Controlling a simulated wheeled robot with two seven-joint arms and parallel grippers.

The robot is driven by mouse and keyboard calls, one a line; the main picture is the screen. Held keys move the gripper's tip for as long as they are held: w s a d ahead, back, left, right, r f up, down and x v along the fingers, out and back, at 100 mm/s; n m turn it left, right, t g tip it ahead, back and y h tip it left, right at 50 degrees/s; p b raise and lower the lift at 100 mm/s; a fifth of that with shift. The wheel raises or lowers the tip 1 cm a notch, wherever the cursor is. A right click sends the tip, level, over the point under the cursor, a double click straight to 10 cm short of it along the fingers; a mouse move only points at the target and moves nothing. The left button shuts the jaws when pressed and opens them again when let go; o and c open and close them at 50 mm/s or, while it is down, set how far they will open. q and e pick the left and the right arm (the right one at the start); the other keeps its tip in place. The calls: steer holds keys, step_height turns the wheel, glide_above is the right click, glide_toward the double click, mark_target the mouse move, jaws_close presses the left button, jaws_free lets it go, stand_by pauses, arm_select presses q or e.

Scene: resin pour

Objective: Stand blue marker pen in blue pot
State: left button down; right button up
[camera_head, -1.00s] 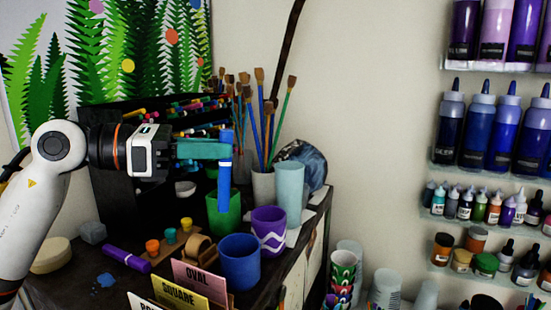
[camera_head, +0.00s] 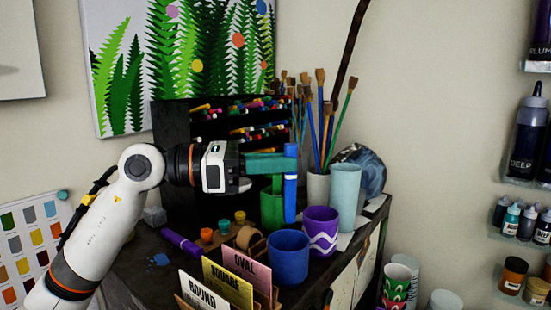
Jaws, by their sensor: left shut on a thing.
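The blue marker pen (camera_head: 290,205) is upright in my left gripper (camera_head: 288,164), which is shut on it near its upper part. The pen's lower end shows in front of the green pot (camera_head: 271,210), above and behind the blue pot (camera_head: 289,262). The blue pot stands upright on the dark table top, near its front edge. The gripper is above the pots, coming in from the left. My right gripper is not in view.
A purple pot with a white zigzag (camera_head: 320,232) and a pale blue cup (camera_head: 344,197) stand right of the blue pot. Label cards (camera_head: 228,284) stand in front of it. A purple marker (camera_head: 180,242) lies on the table (camera_head: 138,262). A dark marker rack (camera_head: 180,185) stands behind.

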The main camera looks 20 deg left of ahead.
arm_select(q)
step_height(320, 180, down, 8)
steer(key=b, duration=0.6)
steer(key=shift+r, duration=0.15)
steer(key=c, duration=1.3)
jaws_free()
steer(key=shift+b+v, duration=2.65)
steer(key=shift+v, duration=3.4)
steer(key=shift+w, duration=0.1)
